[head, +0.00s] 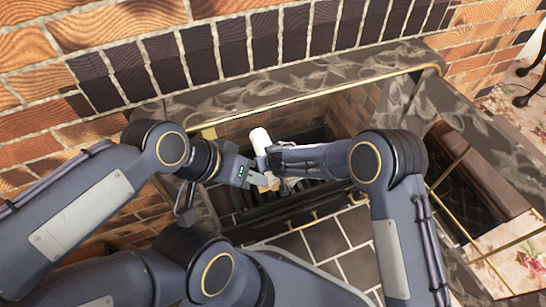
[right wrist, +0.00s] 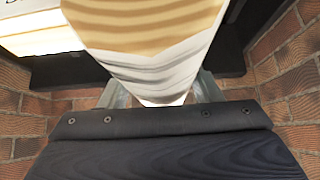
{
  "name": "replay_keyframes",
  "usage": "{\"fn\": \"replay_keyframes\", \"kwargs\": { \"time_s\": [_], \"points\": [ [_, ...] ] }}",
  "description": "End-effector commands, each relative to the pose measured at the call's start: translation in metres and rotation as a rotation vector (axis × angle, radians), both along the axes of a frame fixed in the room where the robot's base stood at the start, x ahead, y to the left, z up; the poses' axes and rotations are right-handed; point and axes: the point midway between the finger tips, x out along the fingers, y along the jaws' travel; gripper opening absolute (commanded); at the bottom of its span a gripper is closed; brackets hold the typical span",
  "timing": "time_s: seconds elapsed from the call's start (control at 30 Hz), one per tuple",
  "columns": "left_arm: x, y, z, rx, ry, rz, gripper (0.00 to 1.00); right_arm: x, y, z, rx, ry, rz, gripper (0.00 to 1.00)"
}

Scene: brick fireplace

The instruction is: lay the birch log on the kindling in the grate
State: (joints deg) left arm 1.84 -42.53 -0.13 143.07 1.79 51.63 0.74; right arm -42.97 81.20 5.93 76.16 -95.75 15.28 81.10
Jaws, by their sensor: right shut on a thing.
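The birch log (head: 260,138) stands out pale in the head view above the fireplace opening, its lower part hidden by my arms. In the right wrist view the log (right wrist: 155,70), with white bark and a tan face, lies between the fingers of my right gripper (right wrist: 158,92), which is shut on it. My left gripper (head: 262,180) is close beside the log's lower part; its finger gap is too small to read. The black grate (head: 310,193) lies below, partly covered by my arms. I cannot clearly make out the kindling.
A grey marble surround (head: 310,82) with a brass edge frames the opening. Brick walls (right wrist: 290,50) stand close on both sides in the right wrist view. A brass-framed screen (head: 470,190) stands at right. Dark hearth tiles (head: 325,240) lie in front.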

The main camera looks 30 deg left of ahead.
Motion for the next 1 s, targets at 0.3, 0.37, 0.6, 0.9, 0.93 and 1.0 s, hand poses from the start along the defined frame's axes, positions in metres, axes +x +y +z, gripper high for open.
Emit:
{"fn": "replay_keyframes", "kwargs": {
  "time_s": [0.3,0.37,0.6,0.9,0.93,1.0],
  "points": [
    [0.0001,0.0002,-0.0025,0.000,-0.001,0.000,0.36,0.0002,0.0010,0.0015,0.006,-0.003,0.000,0.18],
    [0.0001,0.0002,-0.0047,0.000,-0.001,0.000,0.36,0.0002,0.0011,0.0002,0.006,-0.003,0.000,0.18],
    [0.0002,0.0002,-0.0064,0.000,-0.001,0.000,0.36,-0.0002,0.0007,-0.0012,0.004,-0.002,0.001,0.72],
    [0.0002,0.0002,-0.0062,0.000,-0.001,0.000,0.36,-0.0003,0.0008,-0.0013,0.004,-0.002,0.001,0.80],
    [0.0001,0.0002,-0.0056,0.000,-0.001,0.000,0.36,-0.0003,0.0008,-0.0008,0.004,-0.002,0.001,0.80],
    [0.0002,0.0001,-0.0019,0.000,-0.001,0.000,0.36,-0.0003,0.0006,0.0019,0.004,-0.002,0.001,0.80]
  ]
}}
